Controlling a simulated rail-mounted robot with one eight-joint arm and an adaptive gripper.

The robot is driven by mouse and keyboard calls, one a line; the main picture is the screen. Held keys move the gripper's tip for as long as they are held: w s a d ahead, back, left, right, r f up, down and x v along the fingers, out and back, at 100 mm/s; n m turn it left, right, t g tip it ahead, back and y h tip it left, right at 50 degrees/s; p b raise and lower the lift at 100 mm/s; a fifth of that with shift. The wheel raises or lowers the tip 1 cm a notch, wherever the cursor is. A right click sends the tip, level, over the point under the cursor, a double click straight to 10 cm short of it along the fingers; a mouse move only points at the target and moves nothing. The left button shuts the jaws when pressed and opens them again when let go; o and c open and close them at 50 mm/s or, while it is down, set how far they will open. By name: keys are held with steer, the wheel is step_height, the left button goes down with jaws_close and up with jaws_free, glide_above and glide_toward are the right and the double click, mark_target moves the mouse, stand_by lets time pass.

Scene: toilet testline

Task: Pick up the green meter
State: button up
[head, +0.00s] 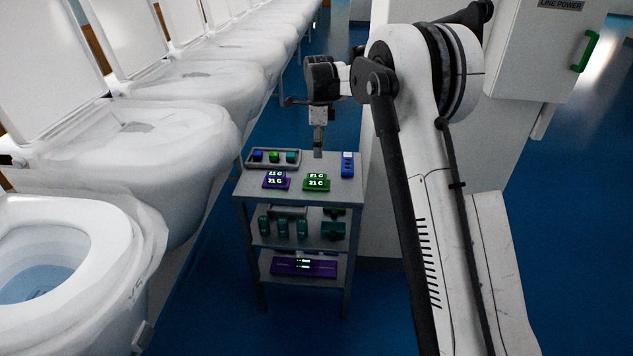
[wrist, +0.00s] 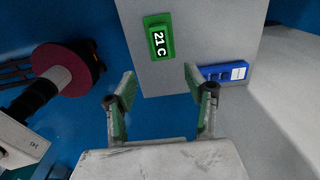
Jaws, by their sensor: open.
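The green meter (head: 316,183) lies on the top shelf of a small grey cart, with "21 C" lit on its display. In the wrist view, the green meter (wrist: 158,40) is near the top centre, beyond the fingertips and apart from them. My gripper (head: 318,153) hangs above the back part of the cart's top in the head view. In the wrist view my gripper (wrist: 160,73) is open, with its two fingers spread and nothing between them.
A purple meter (head: 276,180) lies left of the green one. A blue device (head: 347,164) is at the right; a tray (head: 248,163) with small coloured items is at the back left. Toilets (head: 180,130) line the left; a white cabinet (head: 535,50) stands right.

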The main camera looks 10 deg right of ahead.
mark_target(317, 176)
step_height(317, 176, down, 8)
steer(key=shift+f, duration=0.1)
steer(key=shift+w+a+f, duration=0.1)
steer(key=shift+a+f, duration=0.05)
steer(key=shift+f, duration=1.15)
steer(key=shift+w+a+f, duration=0.1)
steer(key=shift+a+f, duration=0.05)
steer(key=shift+f, duration=1.15)
jaws_close()
